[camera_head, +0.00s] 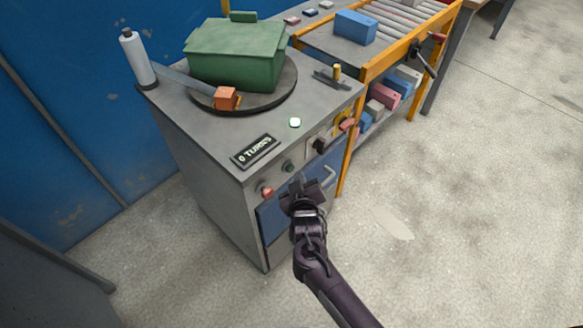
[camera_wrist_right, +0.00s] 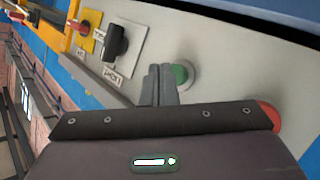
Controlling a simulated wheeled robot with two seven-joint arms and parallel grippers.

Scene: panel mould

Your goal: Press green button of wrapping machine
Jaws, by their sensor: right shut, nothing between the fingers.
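The wrapping machine (camera_head: 205,125) is a grey cabinet with a control panel on its front face. Its green button (camera_head: 289,166) sits between a red button (camera_head: 266,191) and a black knob (camera_head: 319,145). My right gripper (camera_head: 298,183) is shut and empty, just in front of the panel and slightly below the green button. In the right wrist view the shut fingertips (camera_wrist_right: 160,76) overlap the left side of the green button (camera_wrist_right: 182,74); I cannot tell whether they touch it. My left gripper is not in view.
A green box (camera_head: 236,55) stands on the dark turntable (camera_head: 283,92) beside an orange block (camera_head: 227,98). A roller conveyor (camera_head: 385,22) adjoins. The floor at right is clear.

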